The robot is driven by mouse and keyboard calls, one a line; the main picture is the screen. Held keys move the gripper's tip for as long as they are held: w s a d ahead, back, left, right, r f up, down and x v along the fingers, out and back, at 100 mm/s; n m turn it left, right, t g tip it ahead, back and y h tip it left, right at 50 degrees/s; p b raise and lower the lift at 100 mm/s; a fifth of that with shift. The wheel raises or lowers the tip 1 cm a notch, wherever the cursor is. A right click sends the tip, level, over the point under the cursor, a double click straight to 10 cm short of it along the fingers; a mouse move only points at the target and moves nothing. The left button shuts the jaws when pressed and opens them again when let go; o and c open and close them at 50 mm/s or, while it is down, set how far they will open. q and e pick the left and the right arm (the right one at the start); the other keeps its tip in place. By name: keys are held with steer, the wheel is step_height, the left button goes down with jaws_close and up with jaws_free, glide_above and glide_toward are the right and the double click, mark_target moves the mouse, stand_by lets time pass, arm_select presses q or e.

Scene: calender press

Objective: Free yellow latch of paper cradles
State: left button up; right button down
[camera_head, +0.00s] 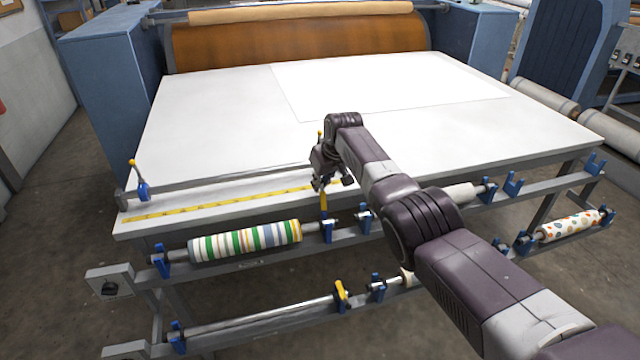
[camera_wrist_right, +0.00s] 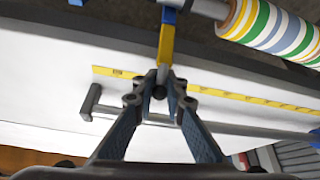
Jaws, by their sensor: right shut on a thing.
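The yellow latch (camera_head: 323,201) stands upright on a blue paper cradle (camera_head: 327,231) at the table's front edge, at the right end of the striped paper roll (camera_head: 245,241). My right gripper (camera_head: 325,184) is above it, shut on its upper end. My left gripper is out of view.
The white table (camera_head: 215,115) lies behind, with a sheet of paper (camera_head: 385,85) and a yellow ruler (camera_head: 200,206) on it. A patterned roll (camera_head: 570,226) rests on the rack's right. Lower rails run below the striped roll.

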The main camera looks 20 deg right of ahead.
steer(key=shift+w+d+r, duration=0.15)
steer(key=shift+w+r, duration=0.05)
steer(key=c, duration=2.3)
jaws_free()
steer(key=o, duration=0.3)
steer(key=shift+f, duration=0.2)
steer(key=shift+s, duration=0.1)
steer(key=shift+s+r, duration=0.25)
steer(key=shift+r, duration=0.4)
steer(key=v, duration=1)
steer(key=shift+s+d+r, duration=0.1)
steer(key=shift+s+r, duration=0.05)
steer(key=shift+r, duration=0.05)
